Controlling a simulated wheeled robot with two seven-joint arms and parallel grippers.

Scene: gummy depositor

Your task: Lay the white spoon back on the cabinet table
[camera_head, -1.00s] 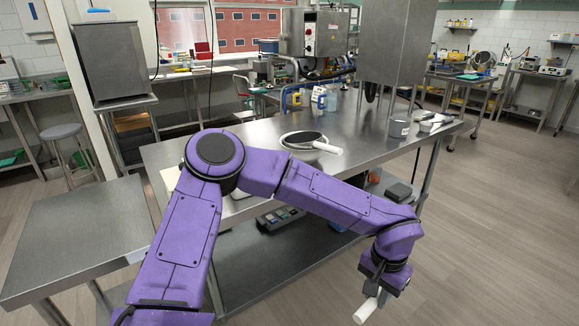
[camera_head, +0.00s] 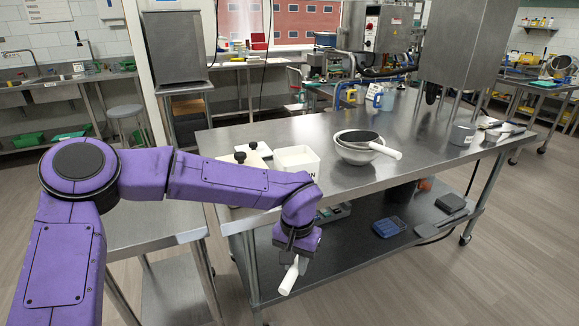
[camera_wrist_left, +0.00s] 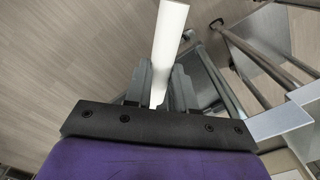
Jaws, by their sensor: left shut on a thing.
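My left gripper (camera_head: 296,256) points down and is shut on the white spoon (camera_head: 289,278). A plain white length of the spoon hangs below the fingers, in front of the long steel table (camera_head: 225,140). In the left wrist view, the white spoon (camera_wrist_left: 169,45) sticks out between the two grey fingers (camera_wrist_left: 158,92), with pale floor behind it; the spoon's bowl cannot be made out. A smaller steel table (camera_head: 160,222) stands at the left, partly behind my arm. I cannot tell which table is the cabinet table. My right gripper is not in view.
Open floor lies at the right.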

